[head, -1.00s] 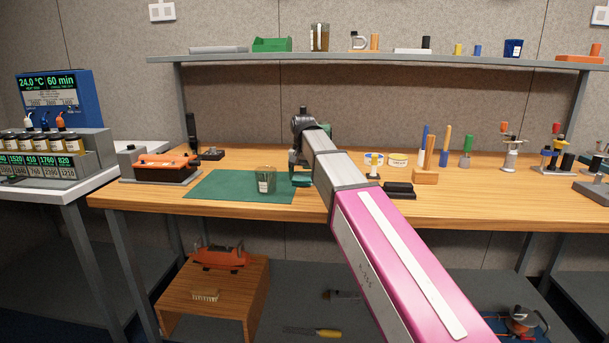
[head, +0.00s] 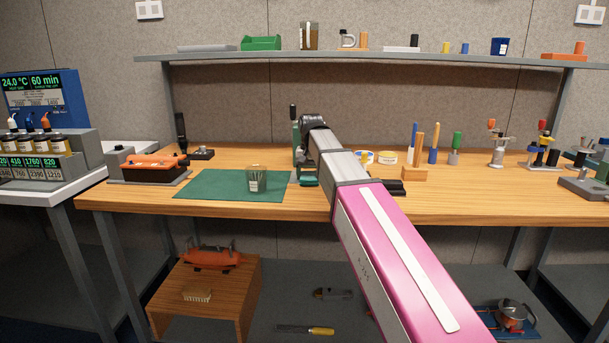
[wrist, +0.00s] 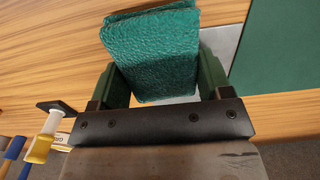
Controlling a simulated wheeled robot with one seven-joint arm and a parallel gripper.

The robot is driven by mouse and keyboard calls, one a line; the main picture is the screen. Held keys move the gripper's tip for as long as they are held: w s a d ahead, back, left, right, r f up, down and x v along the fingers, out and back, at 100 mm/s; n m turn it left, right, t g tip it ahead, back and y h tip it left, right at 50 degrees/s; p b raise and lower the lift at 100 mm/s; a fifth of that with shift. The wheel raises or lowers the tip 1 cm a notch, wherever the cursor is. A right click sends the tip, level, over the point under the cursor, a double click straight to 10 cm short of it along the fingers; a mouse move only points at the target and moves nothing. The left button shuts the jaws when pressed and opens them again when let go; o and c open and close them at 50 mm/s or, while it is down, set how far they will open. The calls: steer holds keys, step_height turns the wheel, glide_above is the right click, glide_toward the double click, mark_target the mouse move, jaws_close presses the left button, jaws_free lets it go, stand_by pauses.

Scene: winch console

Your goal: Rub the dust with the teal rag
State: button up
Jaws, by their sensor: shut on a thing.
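The teal rag (wrist: 150,45) is a folded, textured block in the wrist view, clamped between the two green fingers of my gripper (wrist: 162,78). In the head view the rag (head: 309,182) shows low under my gripper (head: 308,170), just right of the green mat. My arm partly hides it. A pale grey patch (wrist: 182,98) shows beneath the rag in the wrist view; I cannot tell whether it is the dust. Whether the rag touches the surface is also unclear.
A glass jar (head: 256,180) stands on the green mat (head: 212,184), close left of the rag. A black block (head: 390,187), small tubs (head: 387,157) and a wooden tool holder (head: 414,173) stand to the right. The front bench edge there is clear.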

steer(key=shift+d, duration=0.65)
steer(key=shift+r, duration=3.05)
steer(key=shift+a+r, duration=0.1)
steer(key=shift+r, duration=1.4)
